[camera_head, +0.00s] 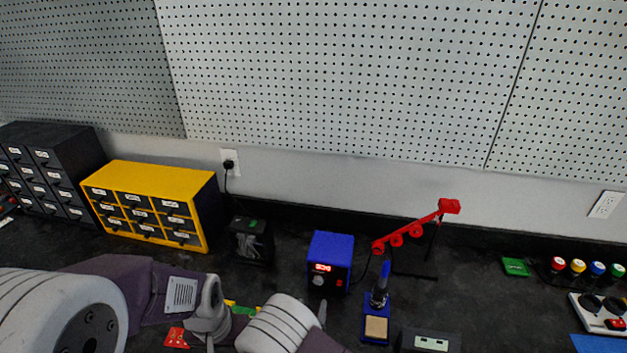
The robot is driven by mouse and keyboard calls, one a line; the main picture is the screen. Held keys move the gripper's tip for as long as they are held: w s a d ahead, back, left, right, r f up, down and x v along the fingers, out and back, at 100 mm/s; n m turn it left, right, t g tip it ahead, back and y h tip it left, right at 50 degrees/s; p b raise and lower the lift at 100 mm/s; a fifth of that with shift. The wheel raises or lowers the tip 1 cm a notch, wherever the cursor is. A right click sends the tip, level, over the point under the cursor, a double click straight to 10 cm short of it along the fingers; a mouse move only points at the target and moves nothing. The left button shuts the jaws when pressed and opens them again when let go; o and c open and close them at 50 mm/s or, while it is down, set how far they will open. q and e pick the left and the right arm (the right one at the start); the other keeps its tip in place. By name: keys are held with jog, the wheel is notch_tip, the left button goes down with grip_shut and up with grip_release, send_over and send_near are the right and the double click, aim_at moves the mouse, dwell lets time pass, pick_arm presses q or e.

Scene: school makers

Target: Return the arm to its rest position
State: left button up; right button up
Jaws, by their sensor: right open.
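My left arm (150,290) comes in from the left, with a large pale joint at the lower left and a dark link reaching toward the bottom middle. Its gripper cannot be made out clearly. My right arm's pale rounded joint (277,325) is at the bottom middle, with a dark link running off the lower edge. A grey part of my right gripper (321,313) shows beside that joint, in front of the blue soldering station (331,262). The right gripper is open, mostly hidden, and nothing shows held in it.
Black drawer cabinet (48,170), yellow drawer cabinet (150,206) and black box (250,243) stand at the back left. A soldering iron stand (376,318) and red jointed arm (415,228) are right of middle. Bench is free around (480,300).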

jog(key=s+d+r+m+g+h, duration=0.25)
jog(key=d+m+g+h, duration=0.2)
jog(key=d+m, duration=0.4)
jog(key=s+d+r+m+g+h, duration=0.2)
jog(key=s+d+m+g+h, duration=0.3)
jog(key=d, duration=0.7)
jog(key=s+d+m+g+y, duration=0.3)
jog(key=s+m+g+y, duration=0.1)
jog(key=m, duration=0.3)
jog(key=s+a+r+m+y, duration=0.3)
jog(key=m+y, duration=0.5)
jog(key=m, duration=0.8)
jog(key=shift+a+r, duration=0.65)
jog(key=shift+a, duration=0.1)
